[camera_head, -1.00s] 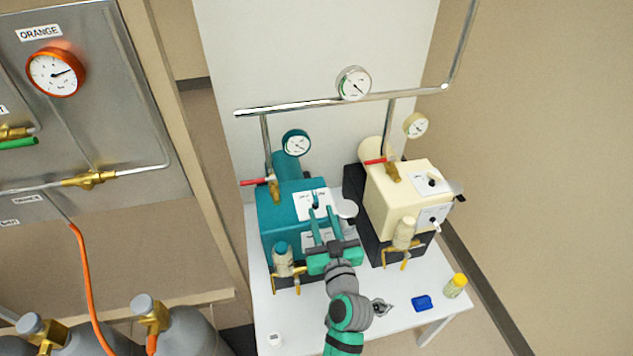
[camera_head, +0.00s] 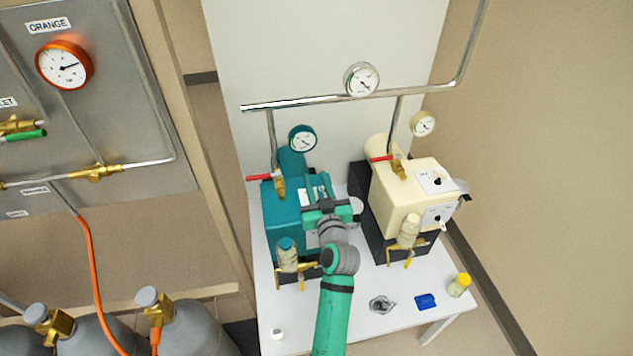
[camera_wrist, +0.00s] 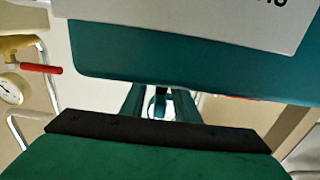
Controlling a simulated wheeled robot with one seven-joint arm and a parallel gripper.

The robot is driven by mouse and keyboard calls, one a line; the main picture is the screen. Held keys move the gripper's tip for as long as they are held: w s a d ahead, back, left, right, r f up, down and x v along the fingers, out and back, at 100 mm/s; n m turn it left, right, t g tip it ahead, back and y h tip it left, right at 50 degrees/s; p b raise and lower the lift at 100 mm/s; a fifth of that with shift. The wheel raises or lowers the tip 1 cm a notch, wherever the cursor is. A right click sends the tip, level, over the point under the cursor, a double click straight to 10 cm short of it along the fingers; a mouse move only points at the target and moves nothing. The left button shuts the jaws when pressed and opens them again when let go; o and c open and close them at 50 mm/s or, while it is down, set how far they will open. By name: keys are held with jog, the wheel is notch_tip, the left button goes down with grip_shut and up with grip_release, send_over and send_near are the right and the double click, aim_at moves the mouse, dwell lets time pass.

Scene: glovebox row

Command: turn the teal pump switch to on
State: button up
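The teal pump (camera_head: 283,212) stands on the left of the white table. A white panel (camera_head: 304,197) on its top is mostly covered by my gripper, and I cannot make out the switch or its setting now. My gripper (camera_head: 318,182) is over the pump's top, its two teal fingers pointing away across the panel. In the wrist view the fingers (camera_wrist: 160,100) are apart with a gap between them. The pump's teal body (camera_wrist: 190,62) and a white label plate (camera_wrist: 235,18) fill the upper part, very close. I cannot tell whether the fingers touch anything.
A cream pump (camera_head: 400,190) stands close on the right. A steel pipe (camera_head: 310,103) with gauges runs behind. A red-handled valve (camera_head: 260,177) is at the pump's back left. A blue item (camera_head: 426,301) and a yellow-capped jar (camera_head: 459,285) lie front right.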

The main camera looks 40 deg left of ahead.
jog(key=shift+w, duration=0.1)
grip_shut()
jog(key=shift+d, duration=0.1)
jog(key=shift+d+m+t+h, duration=0.1)
jog(key=shift+m+t+h, duration=0.2)
jog(key=shift+t, duration=0.1)
jog(key=shift+w+d+f+m+t+h, duration=0.1)
jog(key=shift+w+d+m+t+h, duration=0.15)
jog(key=shift+m+t+h, duration=0.65)
jog(key=shift+w+d+r+m+t+h, duration=0.1)
jog(key=shift+d+m+t+h, duration=0.1)
jog(key=shift+m+t+h, duration=0.7)
jog(key=shift+w+d+f+m+t+h, duration=0.1)
jog(key=shift+w+d+m+t+h, duration=0.15)
jog(key=shift+m+h, duration=0.7)
jog(key=shift+d+t+h, duration=0.2)
jog(key=shift+t+h, duration=0.05)
jog(key=shift+h, duration=0.7)
grip_release()
